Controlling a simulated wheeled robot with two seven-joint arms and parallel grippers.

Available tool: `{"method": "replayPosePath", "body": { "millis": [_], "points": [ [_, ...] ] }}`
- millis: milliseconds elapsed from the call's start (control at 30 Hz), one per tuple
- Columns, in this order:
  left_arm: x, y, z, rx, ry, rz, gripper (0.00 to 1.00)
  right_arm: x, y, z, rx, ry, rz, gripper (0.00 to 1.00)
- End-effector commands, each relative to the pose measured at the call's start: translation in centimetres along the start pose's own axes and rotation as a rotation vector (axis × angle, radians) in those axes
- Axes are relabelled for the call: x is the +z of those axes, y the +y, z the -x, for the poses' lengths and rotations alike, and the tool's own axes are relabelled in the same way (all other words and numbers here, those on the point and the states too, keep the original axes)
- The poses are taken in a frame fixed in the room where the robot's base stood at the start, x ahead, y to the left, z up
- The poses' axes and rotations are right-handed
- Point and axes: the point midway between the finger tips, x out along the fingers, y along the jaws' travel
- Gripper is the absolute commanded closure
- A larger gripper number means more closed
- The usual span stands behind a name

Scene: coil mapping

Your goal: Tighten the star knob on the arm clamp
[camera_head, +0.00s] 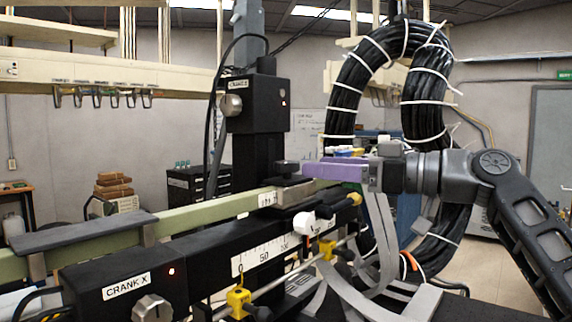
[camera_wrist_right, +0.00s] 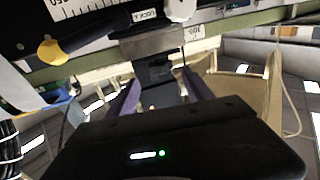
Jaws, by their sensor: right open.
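A black knob (camera_head: 288,167), which I take to be the star knob, stands on top of the grey arm clamp (camera_head: 292,193) on the pale green beam. My right gripper (camera_head: 308,169) comes in from the right with its purple fingers level, their tips close beside the knob. In the right wrist view the open fingers (camera_wrist_right: 158,96) lie either side of a dark part (camera_wrist_right: 155,72) in front of the grey clamp block (camera_wrist_right: 165,43). I cannot tell whether they touch it, and the knob's star shape is not clear. My left gripper is not in view.
The pale green beam (camera_head: 215,211) runs above the black CRANK X rail (camera_head: 130,284) with its white scale. A yellow knob (camera_head: 355,198) and a white knob (camera_head: 325,212) sit below the clamp. The black CRANK Z column (camera_head: 256,120) stands behind. A thick cable loop (camera_head: 350,80) hangs close behind my gripper.

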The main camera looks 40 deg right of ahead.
Motion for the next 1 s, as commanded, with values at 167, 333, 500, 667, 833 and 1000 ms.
{"method": "replayPosePath", "body": {
  "millis": [167,333,500,667,833,1000],
  "points": [
    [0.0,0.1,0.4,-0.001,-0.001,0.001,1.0,-0.1,-0.1,-1.4,-0.004,-0.002,-0.001,0.4],
    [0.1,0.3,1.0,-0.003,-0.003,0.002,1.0,-0.2,-0.2,-4.0,-0.005,-0.002,0.0,0.4],
    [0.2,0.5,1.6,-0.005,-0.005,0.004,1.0,-0.2,-0.1,-6.5,-0.004,-0.001,-0.002,0.4],
    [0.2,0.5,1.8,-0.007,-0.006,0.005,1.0,-0.1,-0.1,-7.7,-0.002,0.0,-0.001,0.4],
    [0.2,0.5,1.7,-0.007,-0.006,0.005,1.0,0.0,0.0,-7.8,-0.001,0.0,-0.001,0.4],
    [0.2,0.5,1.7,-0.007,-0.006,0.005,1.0,0.0,0.0,-7.8,-0.001,0.0,-0.002,0.46]
  ]
}}
